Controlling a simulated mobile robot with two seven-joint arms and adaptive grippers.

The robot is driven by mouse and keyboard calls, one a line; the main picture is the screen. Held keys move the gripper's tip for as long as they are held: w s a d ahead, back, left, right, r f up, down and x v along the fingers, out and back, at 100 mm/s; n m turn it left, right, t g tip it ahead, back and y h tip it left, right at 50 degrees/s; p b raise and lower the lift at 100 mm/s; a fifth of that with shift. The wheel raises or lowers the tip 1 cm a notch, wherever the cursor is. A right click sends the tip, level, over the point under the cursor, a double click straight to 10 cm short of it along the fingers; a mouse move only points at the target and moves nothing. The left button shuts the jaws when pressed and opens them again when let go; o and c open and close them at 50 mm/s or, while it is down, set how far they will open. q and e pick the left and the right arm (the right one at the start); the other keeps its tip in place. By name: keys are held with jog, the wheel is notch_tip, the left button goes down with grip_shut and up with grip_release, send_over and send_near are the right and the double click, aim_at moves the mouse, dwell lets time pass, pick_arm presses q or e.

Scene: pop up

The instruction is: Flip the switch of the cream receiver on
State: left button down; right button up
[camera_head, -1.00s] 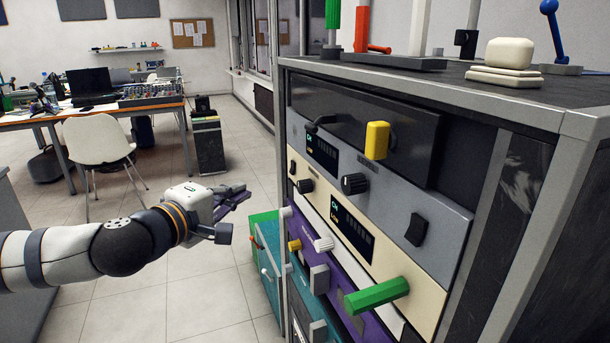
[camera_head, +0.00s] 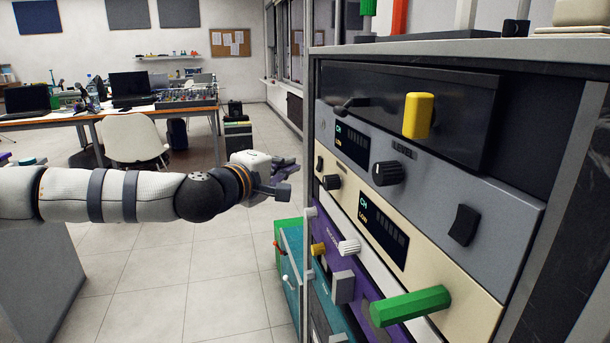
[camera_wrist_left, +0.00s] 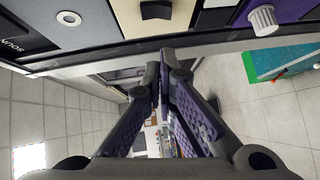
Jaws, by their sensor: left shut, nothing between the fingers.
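The cream receiver (camera_head: 425,264) is a cream panel in the rack, with a lit display, a black knob (camera_head: 332,182) and a green handle (camera_head: 410,306). A small black rocker switch (camera_head: 319,164) sits at its left end. In the wrist view the cream panel (camera_wrist_left: 130,22) and its switch (camera_wrist_left: 156,10) show at the top edge, partly cut off. My left gripper (camera_head: 290,168) is shut and empty, left of the rack's front post. In the wrist view its fingertips (camera_wrist_left: 162,58) are together, below the switch in the picture. Contact with the rack cannot be told. My right gripper is out of view.
A grey unit (camera_head: 490,210) with its own black rocker (camera_head: 464,225) is above the cream one. A purple unit (camera_head: 335,250) with protruding knobs is below. The metal rack post (camera_head: 309,120) stands beside my gripper. Open floor (camera_head: 190,290) lies to the left.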

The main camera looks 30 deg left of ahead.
aim_at(319, 164)
pick_arm(q)
jog(key=shift+w+d+f, duration=0.2)
jog(key=shift+w+d, duration=0.95)
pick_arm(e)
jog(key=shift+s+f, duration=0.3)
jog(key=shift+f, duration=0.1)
pick_arm(q)
jog(key=shift+w+d+f, duration=0.2)
jog(key=shift+w+f, duration=0.05)
jog(key=shift+f, duration=0.1)
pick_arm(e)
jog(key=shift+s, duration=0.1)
